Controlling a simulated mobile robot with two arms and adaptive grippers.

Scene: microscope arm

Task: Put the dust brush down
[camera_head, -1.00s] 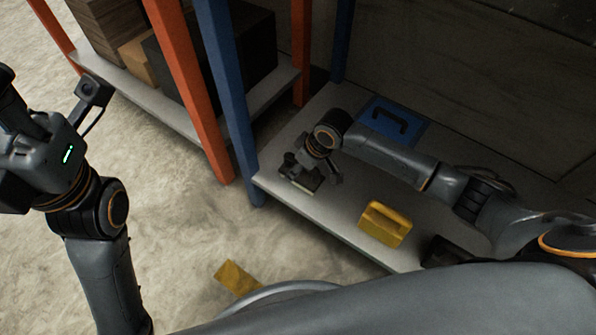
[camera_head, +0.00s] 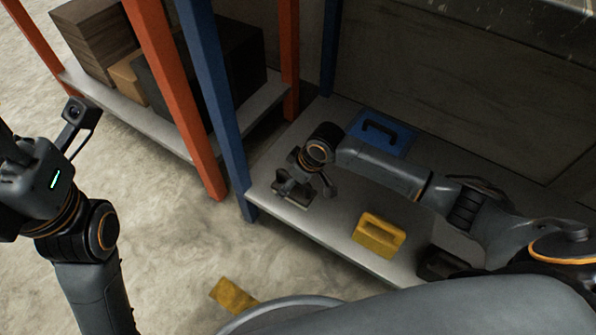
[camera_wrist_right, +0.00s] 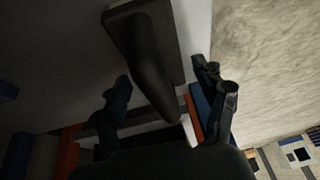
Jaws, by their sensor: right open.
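The dust brush seems to be the dark, flat-based piece with a long handle (camera_wrist_right: 145,45) in the right wrist view. My right gripper (camera_wrist_right: 168,82) is open, with one finger on each side of the handle's end. In the head view my right gripper (camera_head: 298,182) is low over the left end of the grey shelf (camera_head: 335,217), and the brush is mostly hidden under it. The brush appears to lie on the shelf. I cannot tell whether the fingers touch it. My left arm is at the left edge, and its fingers are out of view.
A yellow block with a handle (camera_head: 378,236) stands at the shelf's front edge. A blue case with a black handle (camera_head: 382,130) lies behind my right arm. A blue post (camera_head: 214,95) rises at the shelf's left end. Boxes (camera_head: 93,40) sit on the neighbouring rack.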

